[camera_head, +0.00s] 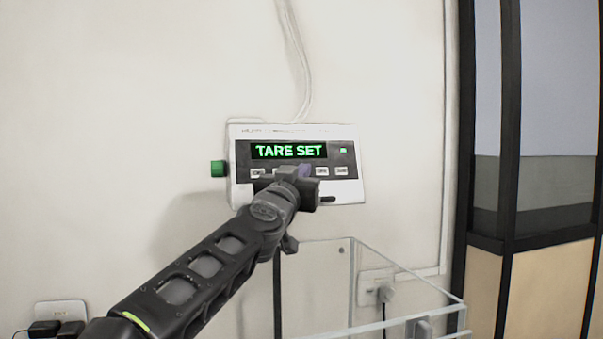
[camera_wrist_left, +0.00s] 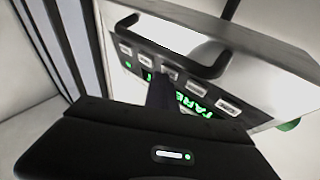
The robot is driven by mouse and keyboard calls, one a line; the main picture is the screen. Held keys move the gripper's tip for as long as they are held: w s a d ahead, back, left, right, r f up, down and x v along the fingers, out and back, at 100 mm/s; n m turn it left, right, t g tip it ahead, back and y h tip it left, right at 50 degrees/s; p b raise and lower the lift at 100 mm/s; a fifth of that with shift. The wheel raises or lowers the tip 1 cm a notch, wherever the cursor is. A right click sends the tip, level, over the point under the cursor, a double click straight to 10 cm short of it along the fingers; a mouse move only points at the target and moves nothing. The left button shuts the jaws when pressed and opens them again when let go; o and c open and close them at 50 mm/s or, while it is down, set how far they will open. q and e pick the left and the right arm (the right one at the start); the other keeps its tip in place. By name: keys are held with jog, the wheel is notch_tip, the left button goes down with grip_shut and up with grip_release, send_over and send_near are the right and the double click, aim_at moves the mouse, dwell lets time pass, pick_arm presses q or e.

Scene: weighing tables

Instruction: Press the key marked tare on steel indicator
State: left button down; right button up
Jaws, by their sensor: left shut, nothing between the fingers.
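The steel indicator (camera_head: 240,190) hangs on the wall, with a lit green display (camera_head: 289,151) reading TARE SET. A row of keys runs below the display. My left gripper (camera_head: 303,171) is shut and empty, its tip at the middle of the key row, where it hides the key behind it. In the left wrist view the indicator (camera_wrist_left: 275,72) appears turned over, and the dark fingertip (camera_wrist_left: 163,90) reaches the middle key (camera_wrist_left: 170,73), seemingly touching it. The key labels are too small to read. My right gripper is out of view.
A green knob (camera_head: 217,168) sticks out of the indicator's left side. A clear-walled box (camera_head: 318,285) stands below it. A wall socket with a plug (camera_head: 376,288) is behind the box. A dark-framed partition (camera_head: 510,120) is at the right. White cables run up the wall.

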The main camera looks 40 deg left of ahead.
pick_arm(q)
jog(key=shift+s, duration=0.1)
jog(key=shift+s+d+r+p, duration=0.15)
jog(key=shift+s+d+p, duration=0.2)
jog(key=shift+d, duration=0.2)
jog(key=s+d, duration=0.1)
jog(key=d+r+p, duration=0.1)
jog(key=s+d+p, duration=0.1)
jog(key=d, duration=0.1)
jog(key=shift+s+r, duration=0.2)
jog(key=shift+s, duration=0.15)
dwell(0.9)
